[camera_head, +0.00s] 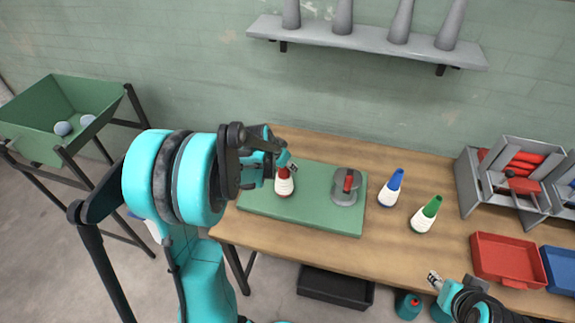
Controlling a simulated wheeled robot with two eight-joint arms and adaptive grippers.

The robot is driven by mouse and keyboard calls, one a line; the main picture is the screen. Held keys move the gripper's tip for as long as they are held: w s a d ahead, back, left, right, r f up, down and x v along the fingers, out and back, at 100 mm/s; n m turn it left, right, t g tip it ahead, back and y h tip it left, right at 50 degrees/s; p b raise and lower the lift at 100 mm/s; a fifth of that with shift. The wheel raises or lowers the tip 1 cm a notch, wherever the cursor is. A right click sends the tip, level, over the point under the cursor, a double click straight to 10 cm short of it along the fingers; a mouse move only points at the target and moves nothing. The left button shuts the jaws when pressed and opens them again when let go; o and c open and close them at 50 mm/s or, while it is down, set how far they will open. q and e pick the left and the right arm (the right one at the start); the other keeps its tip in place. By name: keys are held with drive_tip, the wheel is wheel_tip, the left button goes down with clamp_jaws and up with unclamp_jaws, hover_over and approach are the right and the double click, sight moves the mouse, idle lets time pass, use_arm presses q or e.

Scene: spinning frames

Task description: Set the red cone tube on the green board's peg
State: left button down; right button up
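The red cone tube (284,186), wound with white, stands about upright over the left part of the green board (311,213). The peg does not show; the cone or my gripper may hide it. My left gripper (287,163) is at the cone's red top, its fingertips right at the tip. The view does not show whether the fingers are closed on it, nor whether the cone is fully down on the board. My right gripper (434,279) is low at the right, in front of the table edge, away from the cones; its finger opening is too small to tell.
A grey round fixture with a red handle (347,187) sits on the board's right part. Blue (391,188) and green (426,215) cones stand right of it. A red tray (507,260), blue tray (560,267) and grey rack (511,180) occupy the table's right end.

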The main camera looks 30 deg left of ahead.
use_arm(q)
drive_tip(key=shift+f+b, duration=0.45)
drive_tip(key=shift+f, duration=0.05)
drive_tip(key=c, duration=1.1)
unclamp_jaws()
drive_tip(key=d+v, duration=0.1)
drive_tip(key=v, duration=1.1)
drive_tip(key=shift+a, duration=0.45)
